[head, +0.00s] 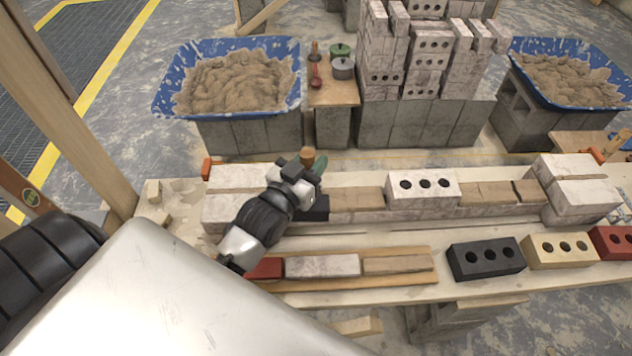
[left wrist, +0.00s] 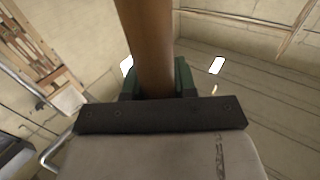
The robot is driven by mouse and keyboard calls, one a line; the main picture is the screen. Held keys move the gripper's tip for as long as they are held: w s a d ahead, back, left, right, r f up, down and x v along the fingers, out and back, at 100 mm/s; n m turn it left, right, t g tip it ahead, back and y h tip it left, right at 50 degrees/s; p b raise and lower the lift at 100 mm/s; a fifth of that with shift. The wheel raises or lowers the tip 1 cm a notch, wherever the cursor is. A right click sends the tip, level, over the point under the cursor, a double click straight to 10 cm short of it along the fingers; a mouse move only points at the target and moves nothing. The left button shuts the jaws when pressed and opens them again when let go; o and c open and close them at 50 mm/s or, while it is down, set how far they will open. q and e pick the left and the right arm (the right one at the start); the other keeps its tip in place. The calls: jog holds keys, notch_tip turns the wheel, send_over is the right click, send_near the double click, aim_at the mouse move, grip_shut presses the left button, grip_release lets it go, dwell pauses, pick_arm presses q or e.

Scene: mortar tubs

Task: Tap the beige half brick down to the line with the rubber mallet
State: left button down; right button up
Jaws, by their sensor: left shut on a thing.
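My left gripper (head: 312,170) is shut on the wooden handle of the rubber mallet (head: 307,156). The brown handle (left wrist: 148,45) stands between the green fingers in the left wrist view. A black block (head: 316,208), seemingly the mallet head, shows below the gripper at the wall's left part. A pale speckled brick with three holes (head: 422,187) sits in the wall course, right of the gripper and apart from it. A beige brick with three holes (head: 560,250) lies on the bench at right. I cannot tell which is the half brick. The thin line (head: 480,157) runs behind the course. My right gripper is not in view.
A black brick (head: 485,259) and a red brick (head: 612,242) lie on the front bench. A wooden board (head: 430,277) carries several pieces. White end blocks (head: 580,198) bound the course. Blue mortar tubs (head: 290,92) stand behind. A wooden post (head: 70,90) rises at left.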

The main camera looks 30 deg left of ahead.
pick_arm(q)
jog(key=w+a+b, duration=0.2)
jog(key=w+a, duration=0.5)
jog(key=a, duration=0.1)
jog(key=shift+w+a+n+y, duration=0.15)
jog(key=shift+w+n+y, duration=0.05)
jog(key=shift+n+y, duration=0.1)
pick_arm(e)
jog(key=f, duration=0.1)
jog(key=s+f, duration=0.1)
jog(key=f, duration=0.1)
pick_arm(q)
jog(key=b, duration=0.3)
jog(key=shift+f+b, duration=0.1)
jog(key=shift+b, duration=0.2)
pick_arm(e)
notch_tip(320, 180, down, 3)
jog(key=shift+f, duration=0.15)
